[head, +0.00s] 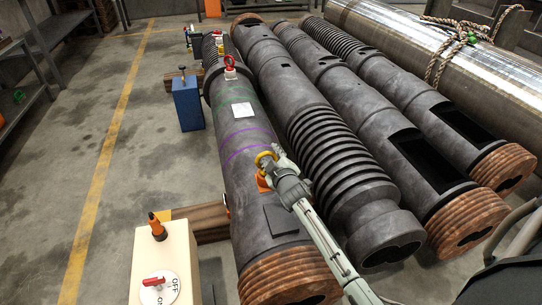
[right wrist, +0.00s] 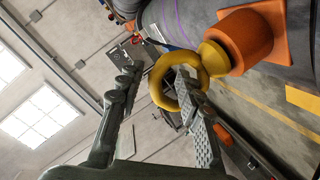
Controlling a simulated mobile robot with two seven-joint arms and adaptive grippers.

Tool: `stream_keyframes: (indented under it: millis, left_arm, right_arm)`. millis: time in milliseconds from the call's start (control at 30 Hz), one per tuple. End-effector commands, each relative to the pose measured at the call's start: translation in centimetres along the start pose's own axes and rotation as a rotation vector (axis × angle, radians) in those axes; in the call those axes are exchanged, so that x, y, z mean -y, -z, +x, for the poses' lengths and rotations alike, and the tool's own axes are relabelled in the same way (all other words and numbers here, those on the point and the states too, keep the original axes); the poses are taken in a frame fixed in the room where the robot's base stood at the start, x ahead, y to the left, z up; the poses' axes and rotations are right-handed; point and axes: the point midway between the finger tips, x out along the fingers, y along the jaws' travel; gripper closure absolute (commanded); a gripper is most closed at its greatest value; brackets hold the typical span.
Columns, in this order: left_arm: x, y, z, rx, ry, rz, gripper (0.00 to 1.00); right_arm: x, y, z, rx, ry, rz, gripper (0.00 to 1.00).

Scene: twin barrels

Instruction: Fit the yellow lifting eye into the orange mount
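The yellow lifting eye (head: 262,157) is at the orange mount (head: 263,184) on the nearest dark barrel (head: 247,165). In the right wrist view, the eye's yellow ring (right wrist: 158,92) has its collar against the end of the orange mount (right wrist: 243,42); how deep its stem sits is hidden. My right gripper (head: 277,163) is beside the ring in the head view. In the right wrist view its fingers (right wrist: 157,76) are spread apart. One fingertip overlaps the ring's hole; the other is clear of the ring. My left gripper is not in view.
A red lifting eye (head: 229,61) stands farther along the same barrel. More barrels (head: 330,145) lie close on the right. A blue box (head: 187,104) and a pale cabinet (head: 160,250) with a red switch stand on the left. The floor beyond is open.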

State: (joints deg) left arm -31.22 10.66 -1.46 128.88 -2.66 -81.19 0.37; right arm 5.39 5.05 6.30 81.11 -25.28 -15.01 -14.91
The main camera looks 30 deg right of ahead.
Motion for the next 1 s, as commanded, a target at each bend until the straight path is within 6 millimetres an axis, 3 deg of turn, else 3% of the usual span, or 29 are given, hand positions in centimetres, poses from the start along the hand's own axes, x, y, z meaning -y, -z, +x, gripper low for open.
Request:
stream_keyframes:
  millis: [233,700,1000]
  left_arm:
    - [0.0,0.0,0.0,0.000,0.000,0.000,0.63]
    - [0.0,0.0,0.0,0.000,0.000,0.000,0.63]
    - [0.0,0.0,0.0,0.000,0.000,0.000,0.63]
  right_arm:
    - [0.2,-0.2,-1.1,0.002,0.002,-0.001,0.65]
    - [0.1,-0.1,-7.5,0.000,0.001,0.001,0.65]
    - [0.0,0.0,-8.0,0.000,0.000,0.000,0.65]
